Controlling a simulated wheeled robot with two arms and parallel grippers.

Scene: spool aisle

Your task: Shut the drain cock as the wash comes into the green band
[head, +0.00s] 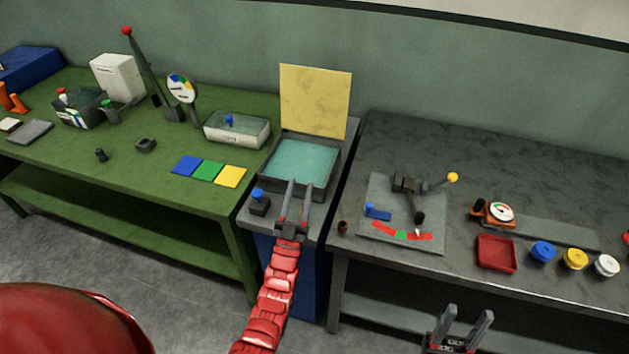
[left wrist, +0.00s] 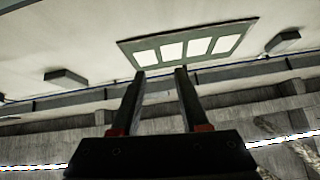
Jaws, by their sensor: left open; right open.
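A square grey basin (head: 270,178) holds pale teal liquid (head: 302,160), which I take for the wash. A small black block with a blue knob (head: 258,200) sits at its front left; I cannot tell if this is the drain cock. A red-green-red arc (head: 402,234) is on a grey plate on the right bench, with a light pointer near its right part. My left gripper (head: 300,183) is open and empty, overlapping the basin's front edge in the head view; in the left wrist view it (left wrist: 160,73) points at the ceiling. My right gripper (head: 464,316) is open before the right bench.
A yellow panel (head: 316,100) stands upright behind the basin. The plate (head: 372,200) bears a yellow-balled lever (head: 452,178) and a blue piece (head: 377,211). A red tray (head: 496,254) and coloured pots are at right. The green bench (head: 150,180) at left holds gauge, white tray and coloured squares.

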